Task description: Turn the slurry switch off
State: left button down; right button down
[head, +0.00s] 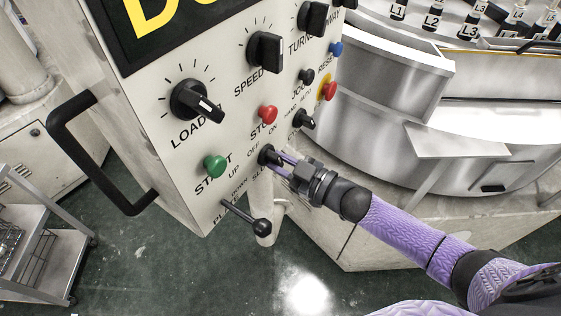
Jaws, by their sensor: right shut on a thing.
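The slurry switch (265,153) is a small black rotary knob low on the pale control panel, with OFF and ON printed above it. My right gripper (280,159) reaches in from the lower right and is shut on this knob. Its fingers cover part of the knob, so I cannot tell clearly which way the pointer is turned. The label below it is partly hidden. My left gripper is not in view.
Close around are a green START button (214,166), a red STOP button (267,114), a black selector (304,119) and a black lever (259,226). A black handle (72,140) juts from the panel's left. A metal cart (50,262) stands lower left.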

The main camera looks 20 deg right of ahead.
jog(key=shift+n, duration=1.1)
jog(key=c, duration=0.6)
grip_release()
jog(key=shift+o, duration=0.2)
jog(key=v, duration=1)
